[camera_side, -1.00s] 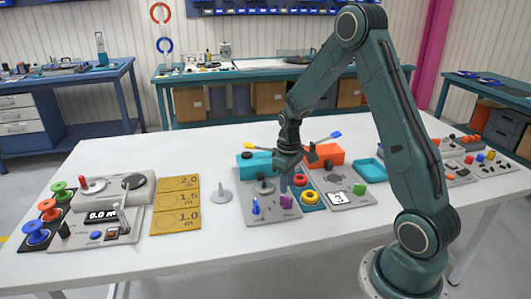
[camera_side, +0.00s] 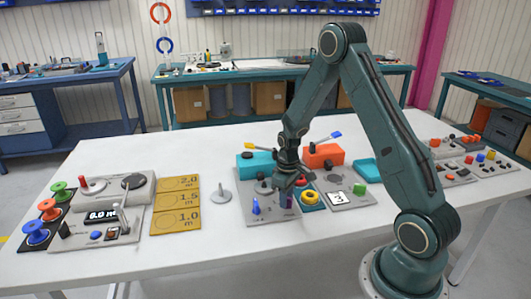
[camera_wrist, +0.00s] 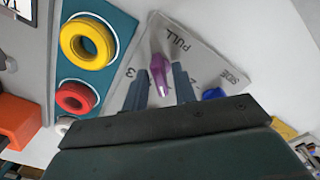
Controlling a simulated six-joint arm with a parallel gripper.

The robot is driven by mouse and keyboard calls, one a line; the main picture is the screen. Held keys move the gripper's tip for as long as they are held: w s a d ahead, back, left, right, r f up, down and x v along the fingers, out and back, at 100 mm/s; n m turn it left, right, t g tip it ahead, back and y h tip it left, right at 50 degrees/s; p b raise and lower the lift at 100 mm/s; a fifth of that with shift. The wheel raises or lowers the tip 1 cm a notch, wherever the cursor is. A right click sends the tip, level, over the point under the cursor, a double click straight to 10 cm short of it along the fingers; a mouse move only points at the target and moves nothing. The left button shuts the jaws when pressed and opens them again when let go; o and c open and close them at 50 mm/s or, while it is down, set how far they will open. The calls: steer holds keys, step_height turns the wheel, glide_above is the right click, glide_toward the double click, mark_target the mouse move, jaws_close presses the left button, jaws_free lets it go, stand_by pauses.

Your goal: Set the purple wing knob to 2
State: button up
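The purple wing knob (camera_wrist: 158,75) stands on a light grey panel (camera_wrist: 205,62) marked "PULL", "SIDE" and a "3" in the wrist view. Another mark is partly hidden by a finger. In the side view only a sliver of the purple knob (camera_side: 289,202) shows beneath my gripper (camera_side: 287,195). In the wrist view my gripper (camera_wrist: 160,90) is open, one finger on each side of the knob, with gaps visible between the fingers and the knob. The exact number the knob points to cannot be told.
A blue knob (camera_wrist: 214,94) is close to the right finger. Yellow (camera_wrist: 88,42) and red (camera_wrist: 75,97) rings lie on a teal panel to the left.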

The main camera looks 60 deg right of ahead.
jaws_close()
steer(key=m, duration=0.4)
steer(key=shift+m, duration=2.5)
steer(key=shift+o, duration=0.4)
jaws_free()
steer(key=shift+r, duration=0.15)
